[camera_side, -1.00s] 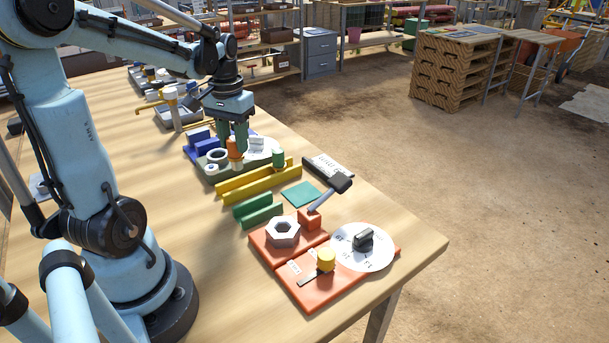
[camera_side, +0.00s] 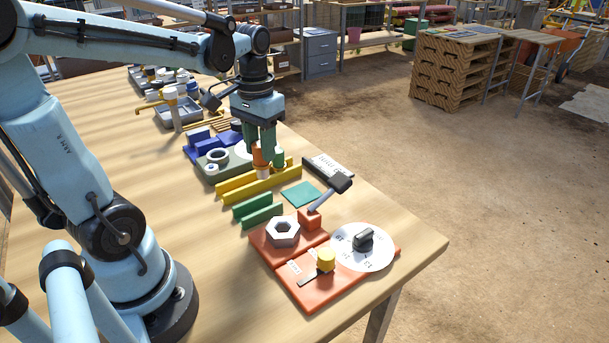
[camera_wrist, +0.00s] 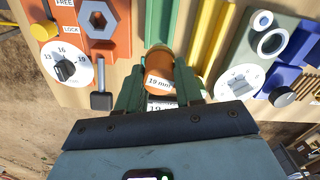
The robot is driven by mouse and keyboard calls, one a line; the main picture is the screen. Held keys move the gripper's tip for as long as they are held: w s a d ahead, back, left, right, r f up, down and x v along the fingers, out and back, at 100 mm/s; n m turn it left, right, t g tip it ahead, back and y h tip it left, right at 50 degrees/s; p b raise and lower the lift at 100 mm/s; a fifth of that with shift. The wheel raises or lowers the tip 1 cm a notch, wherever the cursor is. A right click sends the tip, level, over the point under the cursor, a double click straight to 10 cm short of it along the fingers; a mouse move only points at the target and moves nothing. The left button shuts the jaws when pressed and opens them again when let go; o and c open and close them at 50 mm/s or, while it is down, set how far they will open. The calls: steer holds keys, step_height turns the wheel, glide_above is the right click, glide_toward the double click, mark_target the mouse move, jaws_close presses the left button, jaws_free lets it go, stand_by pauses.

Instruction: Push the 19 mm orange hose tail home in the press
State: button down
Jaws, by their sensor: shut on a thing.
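My gripper (camera_side: 262,147) is shut on the orange hose tail (camera_side: 260,158). In the wrist view the tail (camera_wrist: 160,68) sits between my green fingers (camera_wrist: 160,92) and bears a "19 mm" label. It is upright in the side view, at the yellow rails; whether it touches them I cannot tell. The red station (camera_side: 318,290), perhaps the press, lies nearer the side camera. It carries a grey hex ring (camera_side: 283,232), a yellow knob (camera_side: 326,260), a white dial (camera_side: 375,255) and a dark-headed lever (camera_side: 340,182). The wrist view shows "FREE" and "LOCK" marks on the station (camera_wrist: 120,15).
Yellow rails (camera_side: 232,188) and a green channel (camera_side: 250,216) lie between my gripper and the red station. A small green cylinder (camera_side: 279,158) stands close beside the held tail. A grey-green plate (camera_side: 205,177) with rings and blue blocks (camera_side: 202,147) is behind. A green pad (camera_side: 301,194) lies flat.

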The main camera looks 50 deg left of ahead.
steer(key=s+d+r+m, duration=0.2)
steer(key=d+m, duration=0.1)
steer(key=d, duration=0.7)
steer(key=shift+d+r, duration=0.2)
steer(key=shift+d, duration=0.2)
steer(key=shift+s+f, duration=0.1)
steer(key=shift+f, duration=2.85)
steer(key=shift+f, duration=0.1)
steer(key=shift+f, duration=1.1)
steer(key=shift+f, duration=0.75)
steer(key=shift+c, duration=0.8)
jaws_free()
